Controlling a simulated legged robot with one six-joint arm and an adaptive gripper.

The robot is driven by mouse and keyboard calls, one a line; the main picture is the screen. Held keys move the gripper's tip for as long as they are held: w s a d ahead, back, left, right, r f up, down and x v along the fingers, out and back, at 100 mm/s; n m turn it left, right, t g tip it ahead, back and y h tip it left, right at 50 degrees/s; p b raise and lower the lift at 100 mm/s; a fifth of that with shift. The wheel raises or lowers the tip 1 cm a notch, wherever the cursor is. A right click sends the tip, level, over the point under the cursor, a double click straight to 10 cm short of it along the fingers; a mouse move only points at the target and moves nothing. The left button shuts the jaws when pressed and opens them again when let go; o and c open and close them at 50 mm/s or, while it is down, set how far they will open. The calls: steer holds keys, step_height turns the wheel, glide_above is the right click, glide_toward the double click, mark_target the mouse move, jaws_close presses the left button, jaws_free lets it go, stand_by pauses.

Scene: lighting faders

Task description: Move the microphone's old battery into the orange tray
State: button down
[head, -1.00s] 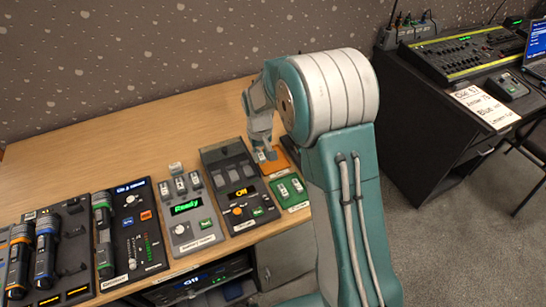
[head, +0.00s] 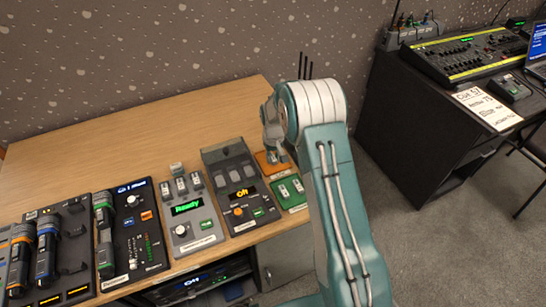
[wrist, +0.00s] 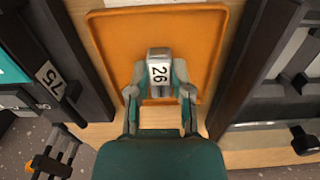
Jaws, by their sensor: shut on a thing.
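The orange tray (head: 262,157) lies at the right end of the wooden table, behind a green tray (head: 298,204). My gripper (head: 277,152) is over the orange tray and partly hides it. In the wrist view my gripper (wrist: 158,92) is shut on a small grey battery (wrist: 158,60) with a white label reading 26. The battery is within the outline of the orange tray (wrist: 106,45). I cannot tell whether it touches the tray floor. Several microphones, one of them blue-ringed (head: 45,250), lie at the far left of the table.
A grey charger (head: 188,207) reading Ready holds several batteries. A dark device (head: 240,200) stands beside the trays. The green tray holds light-coloured pieces. In the wrist view dark equipment flanks the tray on both sides. The table's back is clear.

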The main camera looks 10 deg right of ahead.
steer(key=c, duration=0.5)
jaws_free()
steer(key=shift+c, duration=0.2)
